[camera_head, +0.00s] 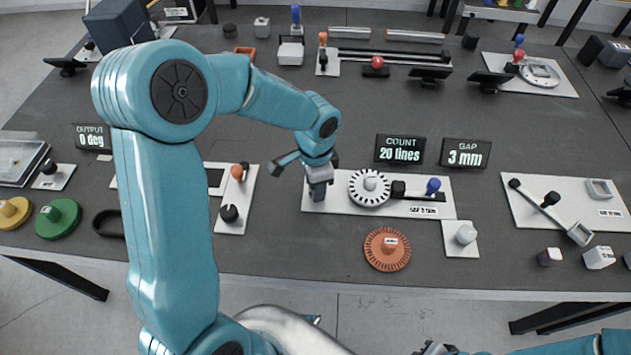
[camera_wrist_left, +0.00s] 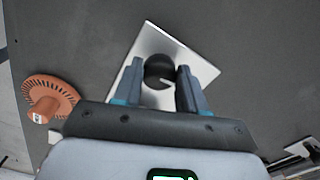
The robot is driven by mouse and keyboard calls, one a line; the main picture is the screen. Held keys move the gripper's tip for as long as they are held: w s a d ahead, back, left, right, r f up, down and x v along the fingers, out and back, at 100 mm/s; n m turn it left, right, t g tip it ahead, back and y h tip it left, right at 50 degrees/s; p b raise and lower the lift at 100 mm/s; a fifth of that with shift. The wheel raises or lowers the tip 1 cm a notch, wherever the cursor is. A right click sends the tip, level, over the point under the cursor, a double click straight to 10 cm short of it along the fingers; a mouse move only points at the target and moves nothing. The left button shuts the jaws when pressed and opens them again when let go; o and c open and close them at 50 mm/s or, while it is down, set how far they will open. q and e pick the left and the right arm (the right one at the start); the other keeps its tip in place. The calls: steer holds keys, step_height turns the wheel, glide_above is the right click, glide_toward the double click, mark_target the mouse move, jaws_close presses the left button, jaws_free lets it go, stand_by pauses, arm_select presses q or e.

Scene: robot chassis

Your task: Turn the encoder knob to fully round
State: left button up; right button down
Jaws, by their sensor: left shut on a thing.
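The encoder knob (camera_wrist_left: 160,70) is black and round with a pale index mark. It sits near one end of a white plate (camera_wrist_left: 176,40). A white toothed disc (camera_head: 369,188) stands on the plate right of the gripper. Part of my right gripper (camera_head: 435,349) shows at the bottom edge; its fingers are unclear.
An orange slotted disc (camera_head: 387,249) lies in front of the plate. Displays read "COUNT 20 lines" (camera_head: 400,149), "GAP 3 mm" (camera_head: 465,153) and "OUTPUT 0 deg" (camera_head: 92,137). A plate with an orange and a black knob (camera_head: 236,200) stands to the left.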

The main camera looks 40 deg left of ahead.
arm_select(q)
steer(key=shift+r+m, duration=0.1)
steer(key=shift+m, duration=0.5)
steer(key=shift+w, duration=0.1)
steer(key=o, duration=1.1)
steer(key=shift+c, duration=0.2)
step_height(320, 180, up, 16)
steer(key=p, duration=0.1)
steer(key=shift+r, duration=0.2)
steer(key=shift+p, duration=0.3)
